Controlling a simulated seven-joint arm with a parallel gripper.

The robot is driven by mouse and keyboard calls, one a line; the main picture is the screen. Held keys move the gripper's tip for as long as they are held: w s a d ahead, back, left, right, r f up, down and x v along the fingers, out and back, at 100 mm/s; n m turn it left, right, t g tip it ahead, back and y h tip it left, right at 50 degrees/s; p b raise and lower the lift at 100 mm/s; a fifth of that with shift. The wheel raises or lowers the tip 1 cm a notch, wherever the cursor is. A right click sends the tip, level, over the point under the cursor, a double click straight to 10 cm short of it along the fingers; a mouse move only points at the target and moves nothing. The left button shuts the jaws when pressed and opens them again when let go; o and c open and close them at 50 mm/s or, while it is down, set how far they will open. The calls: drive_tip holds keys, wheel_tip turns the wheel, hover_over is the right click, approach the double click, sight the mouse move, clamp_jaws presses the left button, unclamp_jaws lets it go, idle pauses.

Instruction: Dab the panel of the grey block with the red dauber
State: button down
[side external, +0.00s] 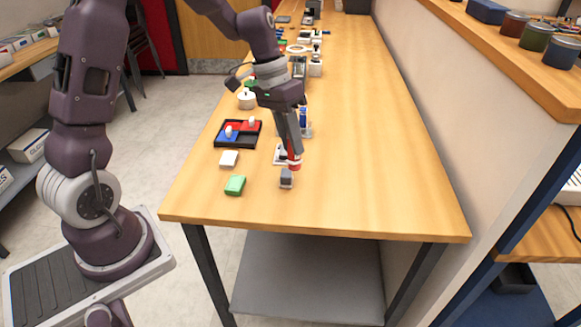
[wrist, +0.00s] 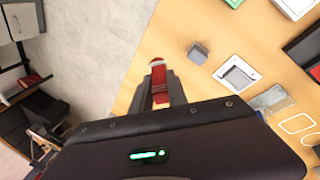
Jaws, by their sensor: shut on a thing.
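My gripper (side external: 291,150) is shut on the red dauber (side external: 294,162), which points down from the fingers over the table. In the wrist view the dauber (wrist: 159,82) sits between the two dark fingers, with a pale spot at its far end. The small grey block (side external: 286,179) stands on the table just in front of the dauber's lower end in the side view. In the wrist view the grey block (wrist: 197,54) lies to the right of the dauber, with a visible gap in the picture. I cannot make out its panel clearly or tell the dauber's height.
A white square-framed piece (wrist: 237,75) lies close to the grey block. The table's right side (side external: 380,170) is clear.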

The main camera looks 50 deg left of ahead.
idle(0.5)
drive_tip(key=w+a+r+t+y, duration=0.2)
drive_tip(key=w+a+r+y, duration=0.15)
drive_tip(key=w+a, duration=0.95)
drive_tip(key=shift+s+a+f, duration=0.3)
drive_tip(key=shift+a+f, duration=0.15)
drive_tip(key=shift+f, duration=0.3)
drive_tip(key=shift+s+a+f, duration=0.25)
drive_tip(key=shift+a+f, duration=0.2)
drive_tip(key=shift+f, duration=0.25)
drive_tip(key=shift+s+a+f, duration=0.3)
drive_tip(key=shift+a+f, duration=0.15)
drive_tip(key=shift+f, duration=0.3)
